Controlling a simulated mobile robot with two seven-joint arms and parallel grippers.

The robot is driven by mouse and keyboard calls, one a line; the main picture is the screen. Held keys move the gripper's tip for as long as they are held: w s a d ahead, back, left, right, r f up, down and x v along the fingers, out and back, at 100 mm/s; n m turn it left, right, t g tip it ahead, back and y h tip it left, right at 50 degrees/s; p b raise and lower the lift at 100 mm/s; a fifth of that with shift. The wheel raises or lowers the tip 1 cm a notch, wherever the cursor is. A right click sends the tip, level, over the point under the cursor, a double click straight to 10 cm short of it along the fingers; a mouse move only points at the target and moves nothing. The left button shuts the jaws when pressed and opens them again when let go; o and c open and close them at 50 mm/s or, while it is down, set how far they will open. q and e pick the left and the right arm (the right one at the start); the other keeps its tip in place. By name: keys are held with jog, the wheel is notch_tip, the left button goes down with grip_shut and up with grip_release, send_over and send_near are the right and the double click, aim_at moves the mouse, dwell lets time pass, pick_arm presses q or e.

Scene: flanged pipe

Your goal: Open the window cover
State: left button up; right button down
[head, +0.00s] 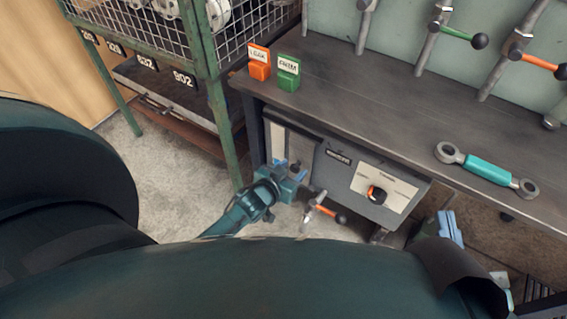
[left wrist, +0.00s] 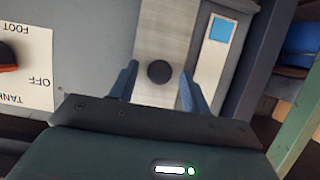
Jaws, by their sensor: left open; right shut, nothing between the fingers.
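The window cover appears to be the pale metal plate (left wrist: 160,25) on the grey box under the bench; it also shows in the head view (head: 302,150). A round black knob (left wrist: 160,72) stands out from it. My left gripper (head: 293,167) is at the front of this plate. In the left wrist view its open fingers (left wrist: 158,78) lie on either side of the knob, with gaps visible. I cannot tell how deep they reach around it. My right gripper (head: 450,228) is partly hidden by my arm at the lower right, shut and empty.
Beside the cover is a panel with an orange-and-black selector (head: 376,194). An orange-handled valve (head: 322,211) sits below the box. The bench top (head: 375,110) overhangs it, carrying a teal link (head: 488,170) and orange and green tags. A green wire rack (head: 218,110) stands close on the left.

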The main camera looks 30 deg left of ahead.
pick_arm(q)
jog(key=d+p+v, duration=0.1)
jog(key=p+v, duration=0.4)
jog(key=v, duration=0.8)
jog(key=shift+a, duration=0.5)
pick_arm(e)
jog(key=shift+d+f+m+g+h, duration=0.1)
jog(key=shift+d+m+g+h, duration=0.3)
jog(key=shift+d+g+h, duration=0.6)
pick_arm(q)
jog(key=shift+s, duration=0.1)
pick_arm(e)
jog(key=shift+a, duration=0.25)
